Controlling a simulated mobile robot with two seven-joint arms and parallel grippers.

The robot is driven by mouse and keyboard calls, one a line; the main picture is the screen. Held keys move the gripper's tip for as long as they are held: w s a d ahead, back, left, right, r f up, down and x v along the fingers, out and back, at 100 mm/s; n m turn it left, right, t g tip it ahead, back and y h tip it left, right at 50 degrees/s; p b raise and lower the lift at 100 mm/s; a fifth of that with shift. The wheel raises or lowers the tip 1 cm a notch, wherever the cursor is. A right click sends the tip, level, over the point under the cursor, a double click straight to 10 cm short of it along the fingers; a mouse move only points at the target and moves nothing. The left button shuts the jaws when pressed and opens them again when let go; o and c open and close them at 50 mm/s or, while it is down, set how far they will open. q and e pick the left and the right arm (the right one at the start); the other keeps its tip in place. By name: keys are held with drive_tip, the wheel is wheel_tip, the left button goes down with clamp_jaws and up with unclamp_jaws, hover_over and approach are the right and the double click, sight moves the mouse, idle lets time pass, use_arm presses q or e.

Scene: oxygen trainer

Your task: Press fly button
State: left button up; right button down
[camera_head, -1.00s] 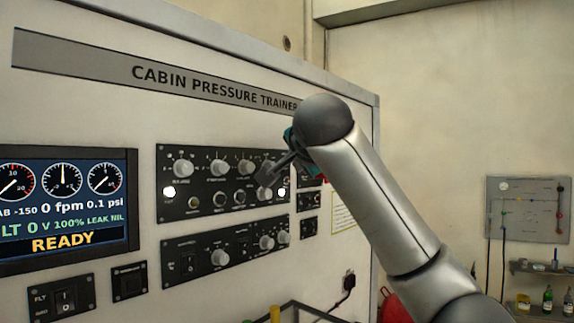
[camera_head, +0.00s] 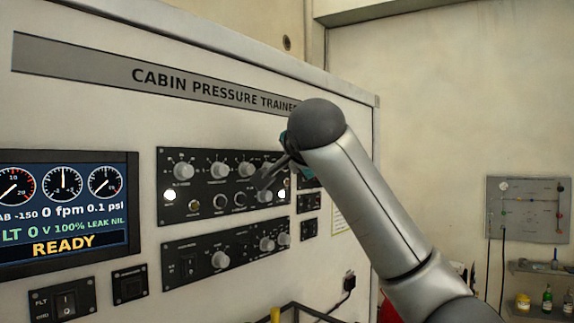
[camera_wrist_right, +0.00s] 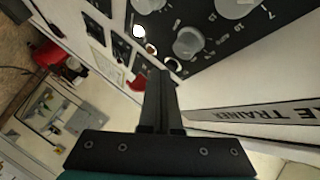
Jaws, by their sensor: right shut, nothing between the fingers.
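The cabin pressure trainer (camera_head: 330,105) is a pale upright panel with knobs, small buttons and a screen. No control label is clearly readable as "fly". A black rocker switch (camera_head: 65,303) marked FLT sits below the screen, at lower left. A small square black button unit (camera_head: 131,286) is beside it. My right gripper (camera_head: 267,181) is shut and empty, in front of the right part of the upper knob panel (camera_head: 166,213). It hides part of that panel; contact cannot be told. Its shut fingers also show in the wrist view (camera_wrist_right: 161,78). My left gripper is not in view.
The screen (camera_head: 60,213) reads READY. A lower knob panel (camera_head: 215,284) sits under the upper one. A black plug (camera_head: 348,281) with a cable sticks out at lower right. A wall board (camera_head: 528,208) and a shelf with bottles stand farther right.

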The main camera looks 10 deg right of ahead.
drive_tip(key=shift+w+a+p, duration=0.3)
drive_tip(key=shift+w+p, duration=0.05)
idle(1.2)
drive_tip(key=shift+s+d+b, duration=0.45)
drive_tip(key=shift+s+b, duration=0.2)
drive_tip(key=s+d+b, duration=0.1)
drive_tip(key=s, duration=0.1)
drive_tip(key=s+d+b, duration=0.2)
drive_tip(key=shift+d, duration=0.1)
idle(0.5)
